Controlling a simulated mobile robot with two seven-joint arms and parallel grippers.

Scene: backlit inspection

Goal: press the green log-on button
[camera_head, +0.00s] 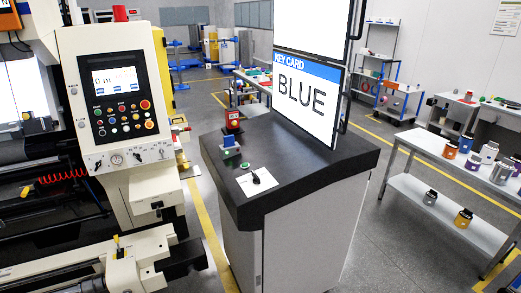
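A dark-topped console (303,168) stands in the middle of the head view. A small green button (245,165) sits on its top, towards the left edge. Just in front of it is a pale plate (246,188) with a black knob-like part (257,180). Behind the green button stands a small blue item (230,142). A screen (307,97) on the console reads "KEY CARD BLUE". Neither of my grippers is in view, and nothing covers the green button.
A red box (232,119) stands at the console's back left corner. A cream machine with a control panel (117,90), a screen and several coloured buttons fills the left. White tables (440,153) with small containers stand at right. Floor between console and tables is clear.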

